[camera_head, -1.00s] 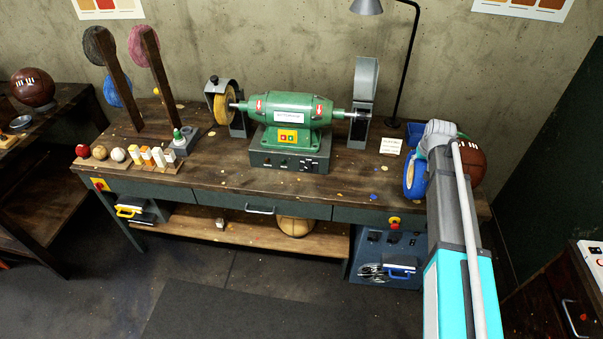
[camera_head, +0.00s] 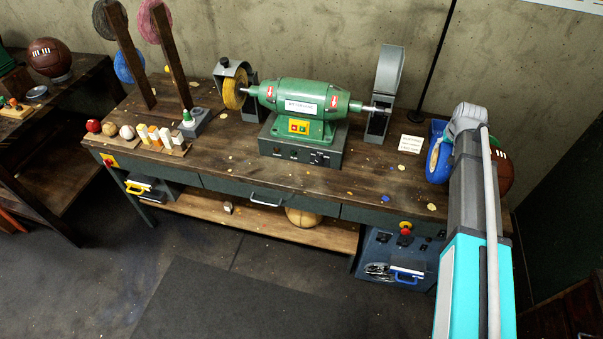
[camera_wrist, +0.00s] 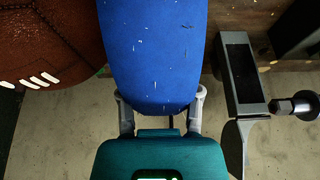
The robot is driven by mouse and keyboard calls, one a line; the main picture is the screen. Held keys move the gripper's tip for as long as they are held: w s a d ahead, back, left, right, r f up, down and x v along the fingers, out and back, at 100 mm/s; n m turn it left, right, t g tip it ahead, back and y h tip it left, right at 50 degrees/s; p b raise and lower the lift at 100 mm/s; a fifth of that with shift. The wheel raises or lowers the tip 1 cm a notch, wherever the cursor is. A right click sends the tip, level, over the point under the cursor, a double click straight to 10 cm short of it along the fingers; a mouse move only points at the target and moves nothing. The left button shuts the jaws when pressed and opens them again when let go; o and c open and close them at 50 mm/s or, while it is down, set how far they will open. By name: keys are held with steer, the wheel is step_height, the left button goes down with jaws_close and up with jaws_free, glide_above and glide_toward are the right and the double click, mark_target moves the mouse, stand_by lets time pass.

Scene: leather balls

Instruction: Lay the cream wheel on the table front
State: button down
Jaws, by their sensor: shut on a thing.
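My gripper (camera_wrist: 160,108) is shut on a blue wheel (camera_wrist: 155,50), its fingers on either side of it. In the head view this blue wheel (camera_head: 441,161), with a pale centre, is at the right end of the workbench (camera_head: 230,165); my arm partly hides it, and I cannot tell whether it touches the top. A yellow-tan wheel (camera_head: 234,94) sits on the left spindle of the green polishing machine (camera_head: 304,106). It is the nearest to cream that I see. The right spindle (camera_head: 372,108) is bare. The front of the bench top is largely clear.
A brown leather ball (camera_wrist: 50,40) is close to the held wheel. A grey guard (camera_head: 386,90) stands by the bare spindle. A wooden rack (camera_head: 135,140) of small blocks and balls is at the left, before posts with pink (camera_head: 154,20), grey and blue wheels.

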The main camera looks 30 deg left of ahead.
steer(key=shift+d, duration=0.15)
steer(key=shift+s+r, duration=0.1)
steer(key=shift+s, duration=0.15)
steer(key=s+a+r+p, duration=0.1)
steer(key=s+a, duration=0.2)
steer(key=s, duration=0.5)
steer(key=s+a+r+p, duration=0.1)
steer(key=s+a, duration=0.2)
steer(key=s, duration=0.5)
steer(key=shift+a+r, duration=0.15)
steer(key=shift+r, duration=0.05)
steer(key=shift+w+f, duration=0.1)
steer(key=shift+w, duration=0.1)
steer(key=w+a+f+b, duration=0.1)
steer(key=w+f+b, duration=0.7)
steer(key=w, duration=0.5)
steer(key=shift+f, duration=0.45)
